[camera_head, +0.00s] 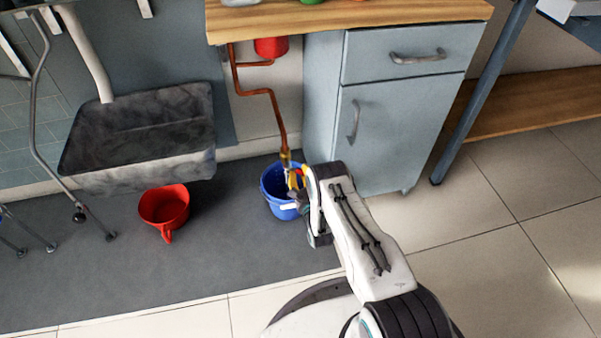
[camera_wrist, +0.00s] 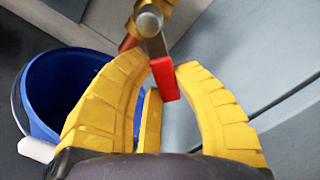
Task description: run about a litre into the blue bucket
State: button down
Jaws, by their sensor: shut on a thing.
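The blue bucket (camera_head: 283,213) stands on the grey floor mat under a brass tap (camera_head: 285,156) at the lower end of a copper pipe. In the wrist view the bucket (camera_wrist: 40,85) is at the left, below and beside my fingers. The tap (camera_wrist: 150,18) shows at the top there, with a red lever (camera_wrist: 165,80) on it. My gripper (camera_head: 294,180) is over the bucket's right side. In the wrist view its yellow fingertips (camera_wrist: 167,72) are closed around the red lever.
A red jug (camera_head: 165,207) stands on the mat left of the bucket. A dark stone sink (camera_head: 140,135) is behind it. A grey cabinet (camera_head: 400,130) stands close on the right under a wooden worktop (camera_head: 350,12). Open tiled floor (camera_head: 490,260) lies at the right.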

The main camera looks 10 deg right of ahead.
jog(key=shift+d+f, duration=0.1)
dwell(0.3)
jog(key=c, duration=0.9)
grip_release()
jog(key=shift+s, duration=0.1)
jog(key=shift+s, duration=3.65)
dwell(2.5)
